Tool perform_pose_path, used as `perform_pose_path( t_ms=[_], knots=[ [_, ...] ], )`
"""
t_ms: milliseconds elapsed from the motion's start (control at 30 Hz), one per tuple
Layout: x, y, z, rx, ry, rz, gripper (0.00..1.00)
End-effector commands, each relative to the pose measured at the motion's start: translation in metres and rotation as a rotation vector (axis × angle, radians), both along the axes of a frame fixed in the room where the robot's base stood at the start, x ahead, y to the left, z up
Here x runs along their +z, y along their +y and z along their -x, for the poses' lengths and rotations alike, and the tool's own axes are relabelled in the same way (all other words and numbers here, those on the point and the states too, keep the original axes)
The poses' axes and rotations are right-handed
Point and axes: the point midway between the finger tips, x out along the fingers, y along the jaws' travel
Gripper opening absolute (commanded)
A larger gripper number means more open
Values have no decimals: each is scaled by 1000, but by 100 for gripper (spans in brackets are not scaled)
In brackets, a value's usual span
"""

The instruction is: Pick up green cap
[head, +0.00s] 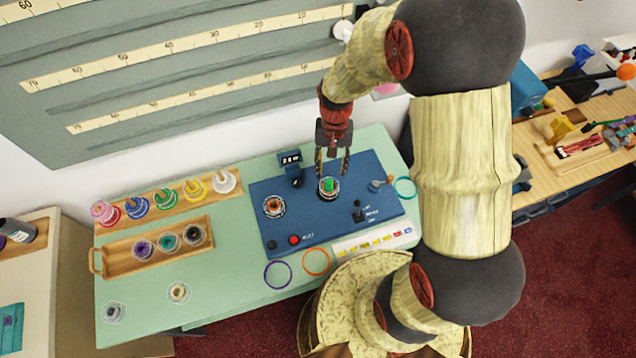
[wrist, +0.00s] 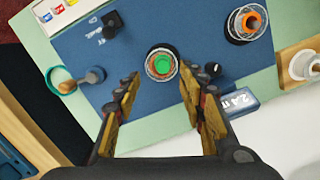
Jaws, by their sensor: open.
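The green cap (head: 328,184) sits on a round clear-rimmed holder or jar on the blue panel (head: 340,212). In the wrist view the green cap (wrist: 162,64) shows inside a ring, just beyond and between the fingertips. My gripper (head: 332,163) points down over it with its fingers apart and nothing between them. In the wrist view my gripper (wrist: 158,83) is also open, a finger on each side of the cap's line. I cannot tell the exact height between fingertips and cap.
An orange-capped jar (head: 274,206) stands left on the panel. A small display (head: 290,166) stands behind it, near my gripper. A black lever (head: 358,211) and a grey knob (head: 378,184) are to the right. A wooden tray (head: 117,262) holds several jars at left.

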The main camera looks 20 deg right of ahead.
Motion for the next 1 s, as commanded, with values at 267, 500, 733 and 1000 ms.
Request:
perform_pose_path(
  t_ms=[267,500,733,1000],
  knots=[
    [-24,2,3,-13,3,2,40],
    [-44,6,3,-12,4,1,40],
    [-75,10,4,-12,1,1,40],
    [-77,10,4,-12,0,2,40]
  ],
)
